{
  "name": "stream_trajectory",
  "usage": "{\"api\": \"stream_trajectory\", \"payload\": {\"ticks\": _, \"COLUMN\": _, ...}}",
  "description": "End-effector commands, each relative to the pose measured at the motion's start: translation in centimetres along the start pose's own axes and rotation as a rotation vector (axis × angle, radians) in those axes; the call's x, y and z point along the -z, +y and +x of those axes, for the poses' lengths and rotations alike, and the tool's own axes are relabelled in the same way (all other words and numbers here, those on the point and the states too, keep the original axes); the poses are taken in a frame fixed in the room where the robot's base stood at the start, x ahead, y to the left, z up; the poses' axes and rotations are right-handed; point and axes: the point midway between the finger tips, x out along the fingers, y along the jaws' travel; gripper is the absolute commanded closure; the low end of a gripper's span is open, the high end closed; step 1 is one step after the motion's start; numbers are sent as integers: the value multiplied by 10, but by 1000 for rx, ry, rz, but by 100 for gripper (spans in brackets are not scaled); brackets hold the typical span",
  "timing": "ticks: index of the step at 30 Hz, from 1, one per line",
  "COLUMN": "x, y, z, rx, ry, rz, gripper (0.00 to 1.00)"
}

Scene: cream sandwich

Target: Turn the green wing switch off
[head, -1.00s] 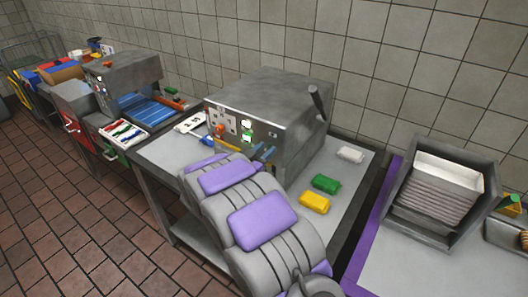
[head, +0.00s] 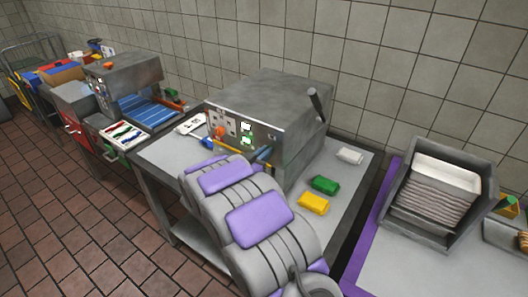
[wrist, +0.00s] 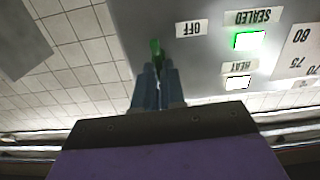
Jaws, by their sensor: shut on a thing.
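The green wing switch (wrist: 154,47) shows as a small green tip on the grey machine front in the wrist view. My gripper (wrist: 158,72) is shut on it, its dark blue fingers drawn close together around the green piece. The label OFF (wrist: 192,28) sits just right of the switch, upside down in this view. In the head view the grey machine (head: 270,110) stands on the metal table, and my arm hides most of the gripper and the switch.
A lit green lamp (wrist: 249,40) and a lit white lamp (wrist: 238,83) are on the panel. A grey bin (head: 440,190) stands farther right.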

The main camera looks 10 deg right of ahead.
Motion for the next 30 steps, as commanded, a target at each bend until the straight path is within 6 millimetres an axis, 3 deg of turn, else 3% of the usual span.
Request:
{"api": "stream_trajectory", "payload": {"ticks": 9, "x": 8, "y": -4, "z": -1, "rx": 5, "ry": 0, "rz": -149, "gripper": 100}}
{"api": "stream_trajectory", "payload": {"ticks": 30, "x": 6, "y": -11, "z": -1, "rx": 7, "ry": 8, "rz": -643, "gripper": 100}}
